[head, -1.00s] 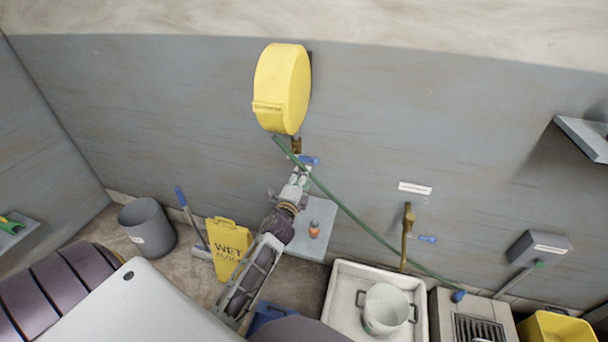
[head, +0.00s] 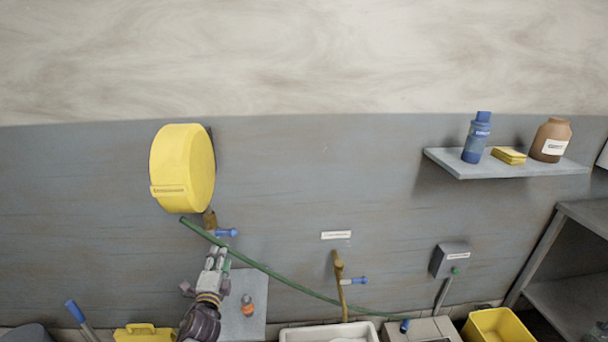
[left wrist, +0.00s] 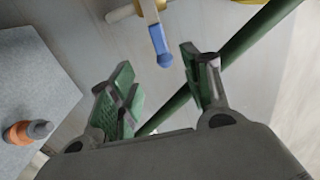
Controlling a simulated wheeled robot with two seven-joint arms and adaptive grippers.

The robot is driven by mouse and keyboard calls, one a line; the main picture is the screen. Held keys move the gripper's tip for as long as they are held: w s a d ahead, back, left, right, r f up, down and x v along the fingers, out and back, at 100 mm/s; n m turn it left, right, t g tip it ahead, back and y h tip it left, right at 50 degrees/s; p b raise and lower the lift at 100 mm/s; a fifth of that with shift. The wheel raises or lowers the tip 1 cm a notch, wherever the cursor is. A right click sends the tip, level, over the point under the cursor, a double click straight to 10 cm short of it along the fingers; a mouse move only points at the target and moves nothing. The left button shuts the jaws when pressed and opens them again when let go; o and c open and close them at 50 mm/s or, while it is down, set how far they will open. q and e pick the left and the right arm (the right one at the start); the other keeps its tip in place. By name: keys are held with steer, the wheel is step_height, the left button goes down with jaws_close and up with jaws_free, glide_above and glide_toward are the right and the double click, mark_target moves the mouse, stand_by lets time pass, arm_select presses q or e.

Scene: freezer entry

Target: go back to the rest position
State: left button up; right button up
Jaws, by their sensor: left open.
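My left gripper (head: 217,257) is raised in front of the grey wall, below the yellow hose reel (head: 182,168). In the left wrist view its green-padded fingers (left wrist: 160,92) are apart, with nothing held between them. The green hose (head: 290,284) runs from the reel down to the right; in the left wrist view it passes behind the fingers. A brass tap with a blue lever (head: 227,232) sits just above the gripper, and the lever also shows beyond the fingertips (left wrist: 160,42). My right gripper is not in view.
A second tap (head: 340,275) is above the white sink (head: 300,334). A wall shelf (head: 510,168) holds several items. A yellow bin (head: 495,325) stands lower right.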

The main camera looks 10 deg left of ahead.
arm_select(q)
steer(key=shift+s, duration=0.1)
steer(key=s+d+f+n+g+h, duration=0.25)
steer(key=s+d+n+g, duration=0.2)
steer(key=s, duration=0.45)
steer(key=s+d+f+n+g+h, duration=0.1)
steer(key=s+d+f+n+g, duration=0.35)
steer(key=s, duration=0.45)
steer(key=s+d+f+n+g+h, duration=0.1)
steer(key=s+d+f+n+g, duration=0.3)
steer(key=s, duration=0.5)
step_height(320, 180, down, 33)
steer(key=s+g, duration=0.2)
steer(key=s+a+f, duration=0.2)
steer(key=s+f, duration=0.7)
steer(key=s, duration=0.2)
steer(key=s+a+f+g, duration=0.1)
steer(key=s+a+f, duration=0.2)
steer(key=s+f, duration=0.7)
steer(key=shift+s+a, duration=0.25)
steer(key=shift+s, duration=0.25)
